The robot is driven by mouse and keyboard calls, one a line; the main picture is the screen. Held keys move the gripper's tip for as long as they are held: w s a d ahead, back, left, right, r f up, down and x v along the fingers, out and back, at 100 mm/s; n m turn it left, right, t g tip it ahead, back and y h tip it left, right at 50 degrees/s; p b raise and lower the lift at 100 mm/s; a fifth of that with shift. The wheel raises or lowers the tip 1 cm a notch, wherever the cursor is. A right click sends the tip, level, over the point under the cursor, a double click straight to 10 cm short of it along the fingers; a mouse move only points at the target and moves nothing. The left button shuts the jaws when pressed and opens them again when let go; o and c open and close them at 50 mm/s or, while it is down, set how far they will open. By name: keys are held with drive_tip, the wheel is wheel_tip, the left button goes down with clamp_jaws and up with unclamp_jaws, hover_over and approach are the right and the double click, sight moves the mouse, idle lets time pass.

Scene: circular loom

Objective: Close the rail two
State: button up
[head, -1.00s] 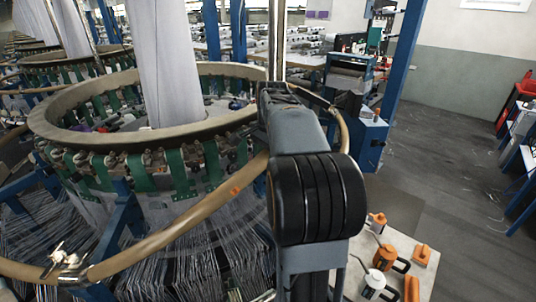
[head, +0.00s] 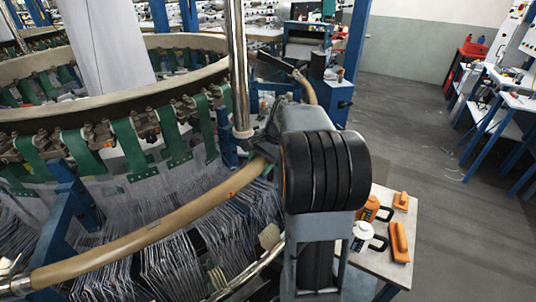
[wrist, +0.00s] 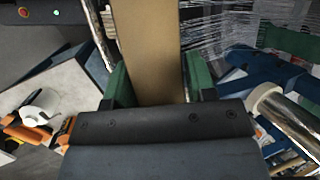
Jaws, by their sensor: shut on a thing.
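The wooden tan rail (head: 150,225) curves around the front of the circular loom at waist level. It runs from the lower left up to my arm, which covers part of it. A shorter tan piece (head: 309,92) shows behind my arm, with a dark bar at its end. In the wrist view, my gripper (wrist: 158,82) has its green fingers on both sides of a tan rail (wrist: 148,40) and is shut on it. My gripper is hidden behind my arm in the head view. I cannot tell which piece is rail two.
A small table (head: 364,262) with orange and white containers stands close to the right of my arm. An upright metal post (head: 238,70) stands just left of my arm. Blue loom frame parts (head: 68,215) and hanging threads fill the left. Grey floor (head: 425,125) is open at right.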

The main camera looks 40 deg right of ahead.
drive_tip(key=shift+f, duration=0.35)
drive_tip(key=o, duration=1.3)
drive_tip(key=shift+c, duration=0.2)
drive_tip(key=shift+r, duration=0.15)
drive_tip(key=p+v, duration=0.2)
drive_tip(key=v, duration=1.1)
drive_tip(key=shift+d+r, duration=0.25)
drive_tip(key=shift+d, duration=0.05)
drive_tip(key=shift+s, duration=0.1)
